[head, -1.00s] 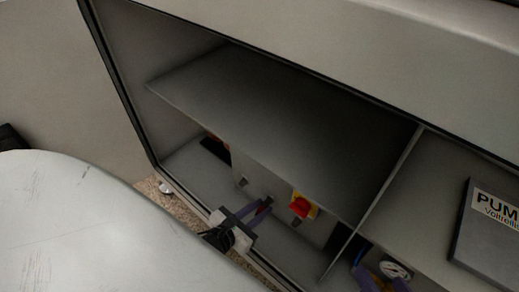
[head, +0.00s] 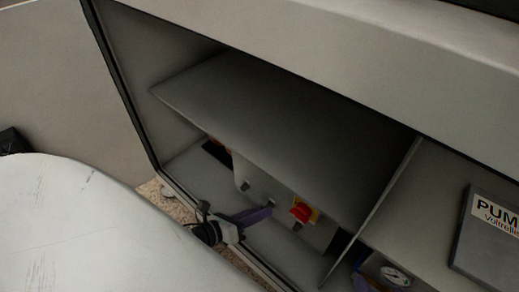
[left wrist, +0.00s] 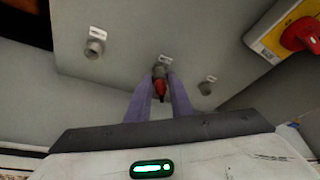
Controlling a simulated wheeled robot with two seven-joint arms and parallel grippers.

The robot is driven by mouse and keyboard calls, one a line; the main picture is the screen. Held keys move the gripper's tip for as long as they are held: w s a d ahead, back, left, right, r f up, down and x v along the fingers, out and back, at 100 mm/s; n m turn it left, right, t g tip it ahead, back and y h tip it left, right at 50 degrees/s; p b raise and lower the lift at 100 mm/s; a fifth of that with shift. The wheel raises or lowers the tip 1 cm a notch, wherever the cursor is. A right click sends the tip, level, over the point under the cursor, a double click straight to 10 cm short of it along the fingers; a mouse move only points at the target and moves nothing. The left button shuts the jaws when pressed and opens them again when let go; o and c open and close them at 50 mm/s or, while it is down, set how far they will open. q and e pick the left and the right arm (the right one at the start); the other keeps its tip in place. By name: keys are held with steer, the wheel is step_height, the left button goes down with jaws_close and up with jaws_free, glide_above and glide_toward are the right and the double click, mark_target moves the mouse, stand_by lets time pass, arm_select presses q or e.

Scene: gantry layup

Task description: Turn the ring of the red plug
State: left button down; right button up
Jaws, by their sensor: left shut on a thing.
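The red plug (left wrist: 159,88) sits at a grey round socket (left wrist: 160,70) on the panel of a grey box, seen in the left wrist view. My left gripper (left wrist: 160,84) has its two purple fingers on either side of the plug, close around it, and is shut on it. Which part of the plug the fingertips touch is hard to tell. In the head view the left gripper (head: 268,211) reaches into the lower compartment, and its fingers hide the plug. My right gripper is not clearly seen in any view.
Two more grey sockets flank the plug, left (left wrist: 95,47) and right (left wrist: 207,86). A red rotary switch on a yellow plate (head: 302,213) is close to the right. A shelf (head: 290,125) hangs above, and a divider (head: 372,212) stands to the right.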

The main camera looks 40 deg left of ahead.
arm_select(q)
steer(key=shift+a+f+n+h, duration=0.15)
steer(key=shift+n+h, duration=0.45)
steer(key=shift+n, duration=0.5)
steer(key=n+t+h, duration=0.1)
steer(key=n, duration=0.1)
steer(key=shift+w+f+n+b, duration=0.1)
steer(key=shift+n+b, duration=0.2)
steer(key=shift+n, duration=0.1)
steer(key=n, duration=0.2)
steer(key=n+t+h, duration=0.1)
steer(key=shift+a+f+n+h, duration=0.1)
steer(key=shift+f+n+h, duration=0.1)
steer(key=shift+n+h, duration=0.15)
steer(key=shift+n+t, duration=0.6)
steer(key=shift+n, duration=0.45)
arm_select(e)
steer(key=shift+w+a+r, duration=0.1)
steer(key=shift+a+r, duration=0.1)
steer(key=shift+r, duration=0.35)
arm_select(q)
steer(key=shift+f+n, duration=0.1)
steer(key=shift+n, duration=0.2)
steer(key=c, duration=1.5)
jaws_free()
steer(key=shift+c, duration=0.2)
arm_select(e)
steer(key=shift+r, duration=0.1)
